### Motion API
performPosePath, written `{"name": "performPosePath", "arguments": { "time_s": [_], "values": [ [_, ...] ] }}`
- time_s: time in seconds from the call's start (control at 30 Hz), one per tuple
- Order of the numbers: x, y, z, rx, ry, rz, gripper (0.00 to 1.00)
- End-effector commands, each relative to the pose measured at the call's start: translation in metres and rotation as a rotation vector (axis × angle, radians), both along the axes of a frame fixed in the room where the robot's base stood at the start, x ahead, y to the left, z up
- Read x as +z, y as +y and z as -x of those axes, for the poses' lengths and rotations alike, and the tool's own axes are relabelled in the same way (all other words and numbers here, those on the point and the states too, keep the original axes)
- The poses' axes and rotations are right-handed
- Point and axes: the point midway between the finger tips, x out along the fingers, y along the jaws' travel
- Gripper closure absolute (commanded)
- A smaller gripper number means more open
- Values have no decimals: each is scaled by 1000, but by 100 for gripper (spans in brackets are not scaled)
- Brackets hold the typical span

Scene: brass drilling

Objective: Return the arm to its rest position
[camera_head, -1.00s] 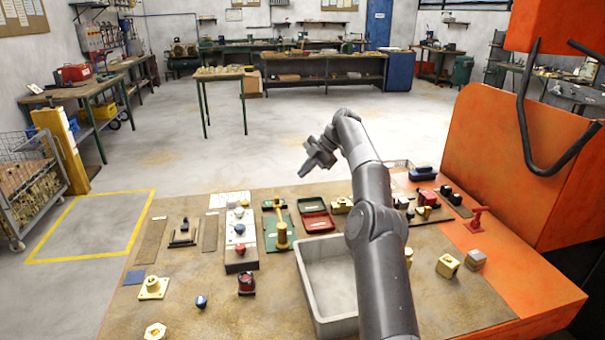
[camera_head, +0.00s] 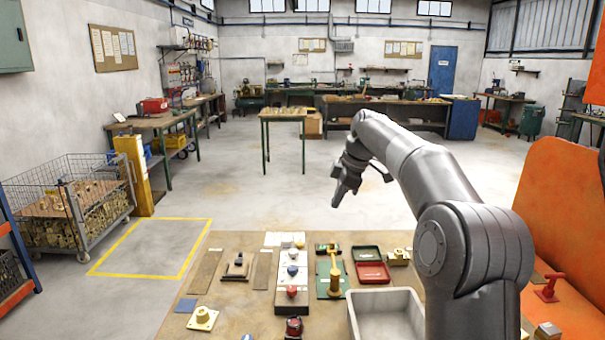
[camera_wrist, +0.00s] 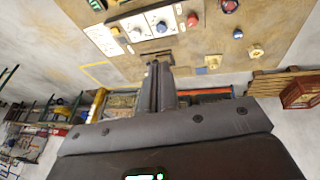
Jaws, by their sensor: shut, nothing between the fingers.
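My arm reaches up from the right side of the head view, bent at the elbow, with my gripper (camera_head: 343,190) pointing down in the air above the back of the workbench (camera_head: 225,290). The gripper is shut and holds nothing. In the wrist view, my gripper (camera_wrist: 157,75) shows as closed dark fingers in the middle, with the bench top (camera_wrist: 255,20) beyond them at the top of the picture. Nothing touches the fingers.
A grey tray (camera_head: 354,316) sits on the bench beside my arm. A white switch panel (camera_head: 291,300), a green fixture (camera_head: 322,268) and a red tray (camera_head: 373,272) stand left of my arm. An orange machine (camera_head: 560,200) is at the right. Open floor lies behind the bench.

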Motion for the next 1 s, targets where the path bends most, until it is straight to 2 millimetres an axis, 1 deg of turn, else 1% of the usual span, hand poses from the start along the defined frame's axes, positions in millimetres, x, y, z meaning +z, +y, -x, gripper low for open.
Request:
{"name": "performPosePath", "arguments": {
  "time_s": [0.03, 0.17, 0.2, 0.37, 0.5, 0.67, 0.7, 0.77, 0.8, 0.87, 1.0],
  "values": [
    [8, 3, 16, -44, 3, 15, 100],
    [19, 7, 54, -182, 12, 38, 100],
    [22, 7, 66, -225, 15, 43, 100],
    [29, 5, 116, -402, 13, 55, 100],
    [30, -1, 162, -561, 8, 49, 100],
    [24, -11, 216, -744, -3, 25, 100],
    [21, -14, 230, -789, -7, 16, 100],
    [16, -18, 250, -856, -10, 1, 100],
    [12, -21, 263, -901, -14, -13, 100],
    [5, -25, 284, -968, -17, -33, 100],
    [-15, -36, 330, -1121, -23, -90, 100]
  ]
}}
